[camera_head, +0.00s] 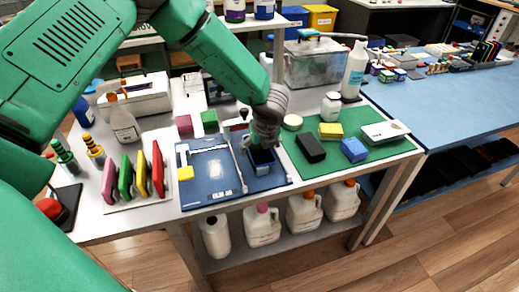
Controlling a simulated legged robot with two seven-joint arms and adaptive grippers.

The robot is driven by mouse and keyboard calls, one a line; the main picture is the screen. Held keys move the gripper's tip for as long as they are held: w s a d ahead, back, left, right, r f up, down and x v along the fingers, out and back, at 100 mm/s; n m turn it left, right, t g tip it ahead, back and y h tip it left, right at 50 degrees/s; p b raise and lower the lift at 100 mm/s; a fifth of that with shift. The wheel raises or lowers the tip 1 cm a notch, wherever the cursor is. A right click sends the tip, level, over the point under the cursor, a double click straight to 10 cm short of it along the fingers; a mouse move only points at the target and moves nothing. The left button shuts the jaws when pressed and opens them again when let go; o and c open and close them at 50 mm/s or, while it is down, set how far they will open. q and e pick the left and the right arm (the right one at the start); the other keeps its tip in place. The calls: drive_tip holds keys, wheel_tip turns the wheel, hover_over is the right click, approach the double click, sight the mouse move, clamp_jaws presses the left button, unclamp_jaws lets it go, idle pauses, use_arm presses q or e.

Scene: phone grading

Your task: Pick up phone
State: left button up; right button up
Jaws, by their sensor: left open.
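A dark object (262,157) shows in the tray just below the fingertips. It may be the phone, but it is small and partly hidden by the gripper. I cannot tell whether the fingers touch it. The gripper is open. My right gripper is not in view.
A green mat (330,178) to the right holds a black block (310,148), a blue block (354,150), a yellow block (331,130) and a white device (386,131). Coloured upright panels (141,174) and a red button (49,207) stand left.

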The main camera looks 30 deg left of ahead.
use_arm(q)
drive_tip(key=shift+a+f, duration=0.1)
drive_tip(key=shift+f, duration=0.2)
drive_tip(key=shift+r, duration=0.1)
drive_tip(key=c, duration=1.5)
